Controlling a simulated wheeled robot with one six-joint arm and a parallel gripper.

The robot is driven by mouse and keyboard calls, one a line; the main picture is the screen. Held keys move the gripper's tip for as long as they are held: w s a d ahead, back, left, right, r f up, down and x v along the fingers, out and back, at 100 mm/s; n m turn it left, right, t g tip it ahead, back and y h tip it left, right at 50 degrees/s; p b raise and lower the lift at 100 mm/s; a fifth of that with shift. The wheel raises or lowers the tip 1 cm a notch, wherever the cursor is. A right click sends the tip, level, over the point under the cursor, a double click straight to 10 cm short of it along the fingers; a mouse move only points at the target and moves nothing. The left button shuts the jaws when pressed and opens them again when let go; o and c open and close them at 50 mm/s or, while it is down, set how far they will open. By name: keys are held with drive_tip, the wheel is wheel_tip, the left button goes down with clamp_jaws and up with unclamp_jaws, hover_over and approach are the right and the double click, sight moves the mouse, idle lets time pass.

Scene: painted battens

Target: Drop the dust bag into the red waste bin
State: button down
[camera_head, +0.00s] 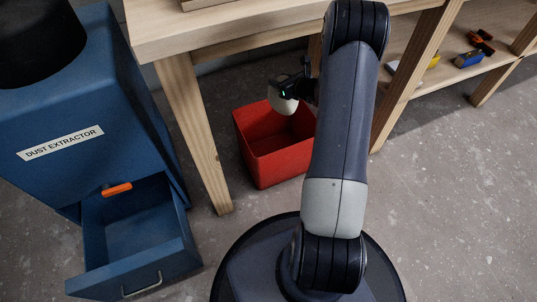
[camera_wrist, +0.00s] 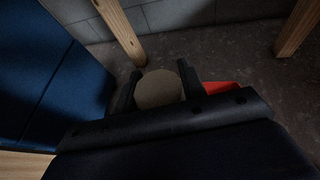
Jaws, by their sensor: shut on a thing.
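The dust bag (camera_head: 283,102) is a rounded, pale bundle held in my gripper (camera_head: 292,88). In the wrist view the dust bag (camera_wrist: 158,89) looks tan and sits between the two dark fingers of my gripper (camera_wrist: 160,85), which are shut on it. The red waste bin (camera_head: 262,172) is an open box on the floor under the workbench edge. In the head view the bag shows over the bin's opening, near its back; its exact height above the rim is hard to tell. A part of the red bin (camera_wrist: 221,88) shows beside the right finger in the wrist view.
A blue dust extractor (camera_head: 110,100) stands at the left, its drawer (camera_head: 140,270) pulled open and empty. A wooden workbench (camera_head: 170,35) with legs (camera_head: 197,135) stands around the bin. A low shelf (camera_head: 430,75) at right holds small coloured items. Floor at right is clear.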

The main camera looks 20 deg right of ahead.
drive_tip(key=shift+f+b, duration=1.55)
drive_tip(key=shift+f, duration=1.45)
drive_tip(key=c, duration=0.8)
unclamp_jaws()
drive_tip(key=p+v, duration=0.3)
drive_tip(key=v, duration=0.7)
drive_tip(key=shift+s+r, duration=0.2)
drive_tip(key=shift+s, duration=0.15)
